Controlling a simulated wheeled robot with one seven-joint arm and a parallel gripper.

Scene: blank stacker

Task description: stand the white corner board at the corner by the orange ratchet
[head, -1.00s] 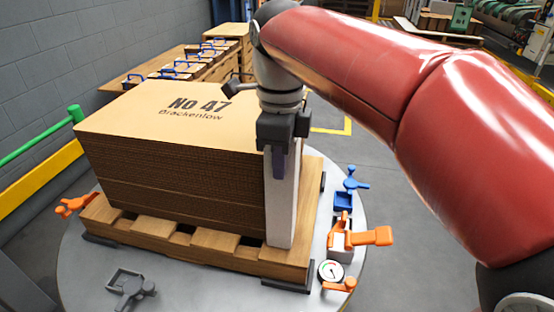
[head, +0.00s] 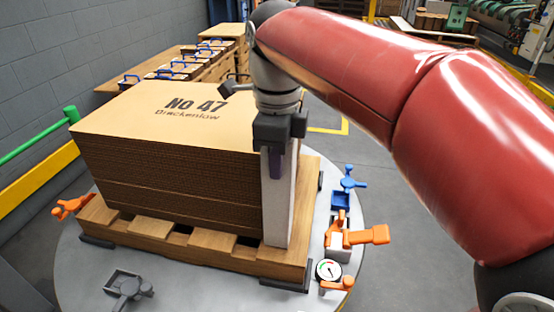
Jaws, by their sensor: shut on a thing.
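The white corner board (head: 277,205) stands upright at the near right corner of the cardboard stack (head: 165,165), its foot at the pallet's (head: 190,248) near right corner. My gripper (head: 275,150) is shut on the board's upper end, beside the top edge of the stack. I cannot tell whether the board touches the stack. The orange ratchet (head: 365,236) is on the grey round table (head: 200,290), just right of that corner.
A dial gauge (head: 328,270) and a blue ratchet (head: 347,180) are also on the table's right side. A grey fitting (head: 125,287) lies at the front left, and an orange fitting (head: 70,207) at the left. A green rail (head: 35,137) runs along the left wall.

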